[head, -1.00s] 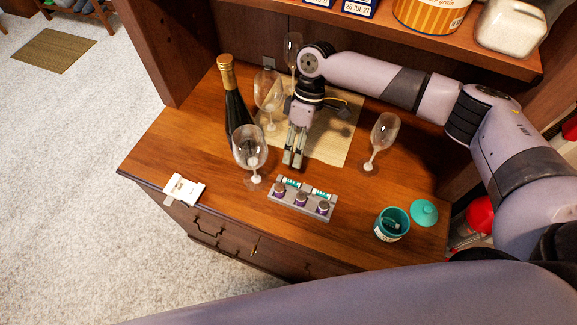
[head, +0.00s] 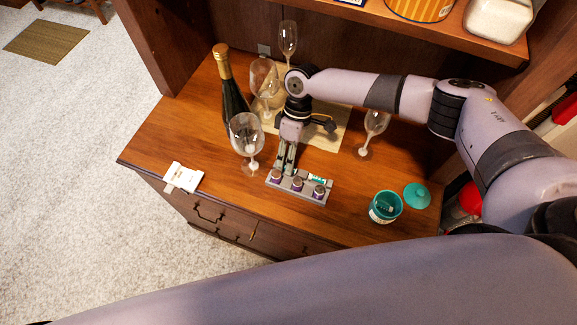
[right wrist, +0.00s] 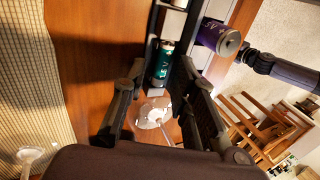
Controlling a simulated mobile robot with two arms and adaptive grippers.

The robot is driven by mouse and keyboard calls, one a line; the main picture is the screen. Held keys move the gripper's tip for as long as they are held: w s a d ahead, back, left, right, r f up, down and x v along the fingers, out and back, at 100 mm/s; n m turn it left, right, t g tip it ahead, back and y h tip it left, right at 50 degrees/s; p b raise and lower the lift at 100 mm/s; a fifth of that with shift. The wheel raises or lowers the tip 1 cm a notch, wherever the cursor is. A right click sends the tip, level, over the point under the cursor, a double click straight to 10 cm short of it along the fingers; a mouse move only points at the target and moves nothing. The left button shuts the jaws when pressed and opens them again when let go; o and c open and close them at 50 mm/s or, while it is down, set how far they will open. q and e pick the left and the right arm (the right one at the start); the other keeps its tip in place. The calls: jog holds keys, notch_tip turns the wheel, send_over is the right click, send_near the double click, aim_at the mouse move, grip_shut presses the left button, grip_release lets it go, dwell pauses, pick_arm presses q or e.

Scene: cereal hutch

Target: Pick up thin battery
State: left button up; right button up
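A grey battery holder (head: 305,194) lies near the front edge of the wooden counter. It carries a row of purple thick batteries (head: 297,185) and green-and-white thin batteries; the right-hand thin one (head: 317,179) shows in the head view. The left-hand thin battery is hidden there by my right gripper (head: 283,169), which points down at the holder's left end. In the right wrist view a green thin battery (right wrist: 164,64) lies between and just beyond the open fingertips of my right gripper (right wrist: 161,76). I cannot tell if they touch it.
A wine glass (head: 246,142) stands close left of my right gripper, with a bottle (head: 234,100) and more glasses behind. A teal jar (head: 385,207) and its lid (head: 417,195) are at right. A white device (head: 184,178) lies at the left front edge.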

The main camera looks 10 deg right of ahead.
grip_shut()
jog(key=shift+r, duration=0.1)
notch_tip(320, 180, up, 10)
jog(key=b, duration=0.1)
dwell(0.4)
